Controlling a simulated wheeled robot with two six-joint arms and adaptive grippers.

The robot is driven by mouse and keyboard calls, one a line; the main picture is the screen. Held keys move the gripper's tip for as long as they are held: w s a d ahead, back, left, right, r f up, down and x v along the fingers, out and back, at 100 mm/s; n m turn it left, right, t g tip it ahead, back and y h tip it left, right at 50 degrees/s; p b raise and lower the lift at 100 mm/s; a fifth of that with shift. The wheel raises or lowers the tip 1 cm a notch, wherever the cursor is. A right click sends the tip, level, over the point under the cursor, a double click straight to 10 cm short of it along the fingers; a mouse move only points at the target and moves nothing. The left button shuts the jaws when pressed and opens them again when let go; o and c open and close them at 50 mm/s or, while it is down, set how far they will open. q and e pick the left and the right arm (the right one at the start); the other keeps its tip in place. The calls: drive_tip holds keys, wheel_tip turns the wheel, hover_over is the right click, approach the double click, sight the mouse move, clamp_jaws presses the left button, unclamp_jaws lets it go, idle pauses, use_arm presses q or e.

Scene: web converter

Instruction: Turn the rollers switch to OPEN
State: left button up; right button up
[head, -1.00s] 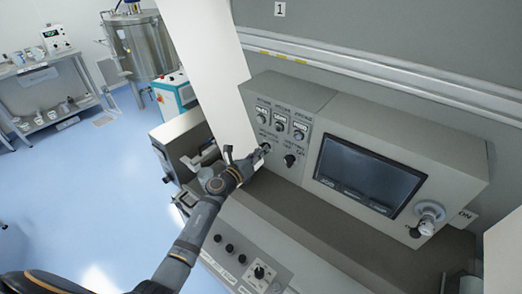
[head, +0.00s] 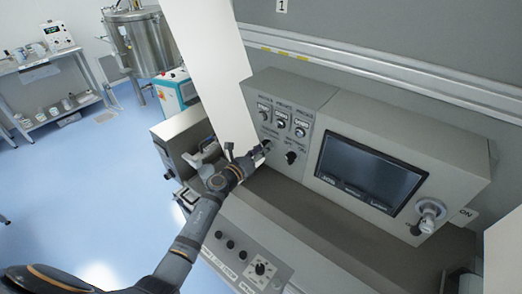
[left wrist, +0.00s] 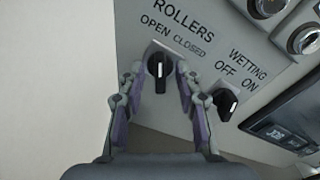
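The rollers switch (left wrist: 158,72) is a black knob with a white line, under the labels OPEN and CLOSED. In the left wrist view its line stands upright in the picture, toward the word OPEN. My left gripper (left wrist: 158,78) has one finger on each side of the knob, with small gaps visible, so it looks open around it. In the head view my left gripper (head: 262,149) reaches the lower left of the control panel (head: 325,98) and largely hides the knob. My right gripper is not in view.
The black wetting switch (left wrist: 228,101) sits close to the right finger; it also shows in the head view (head: 291,157). Round switches (head: 282,123) are above. A dark screen (head: 370,172) is to the right.

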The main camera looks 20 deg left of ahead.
use_arm(q)
drive_tip(key=v, duration=1.2)
